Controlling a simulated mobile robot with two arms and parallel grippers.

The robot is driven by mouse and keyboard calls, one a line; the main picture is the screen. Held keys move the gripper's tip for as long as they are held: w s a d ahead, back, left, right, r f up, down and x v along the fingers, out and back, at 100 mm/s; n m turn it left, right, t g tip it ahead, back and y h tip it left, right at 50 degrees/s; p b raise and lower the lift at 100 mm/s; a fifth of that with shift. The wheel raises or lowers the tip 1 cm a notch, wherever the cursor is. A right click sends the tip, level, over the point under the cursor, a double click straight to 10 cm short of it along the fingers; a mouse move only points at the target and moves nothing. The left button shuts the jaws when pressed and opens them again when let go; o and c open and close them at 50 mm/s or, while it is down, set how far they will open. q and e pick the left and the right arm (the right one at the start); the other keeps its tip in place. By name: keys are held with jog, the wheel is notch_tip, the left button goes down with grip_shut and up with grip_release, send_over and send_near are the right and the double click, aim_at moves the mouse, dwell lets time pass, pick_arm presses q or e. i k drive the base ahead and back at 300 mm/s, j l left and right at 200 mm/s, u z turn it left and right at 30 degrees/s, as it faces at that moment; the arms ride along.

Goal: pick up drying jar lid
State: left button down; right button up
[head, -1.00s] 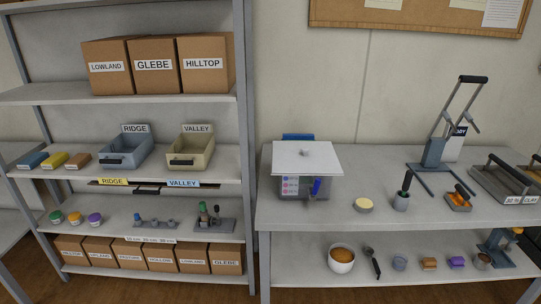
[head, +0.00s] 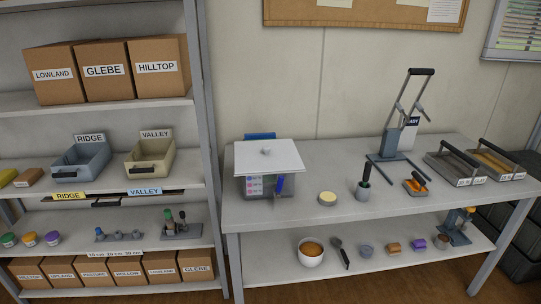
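No thing in view is marked as the drying jar. Neither of my grippers shows in the head view.
The shelf rack (head: 205,130) stands left. The bench's front strip is clear.

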aim_at(273, 156)
jog(key=i+l+z, duration=0.2)
jog(key=i+l, duration=1.05)
jog(key=i, duration=0.05)
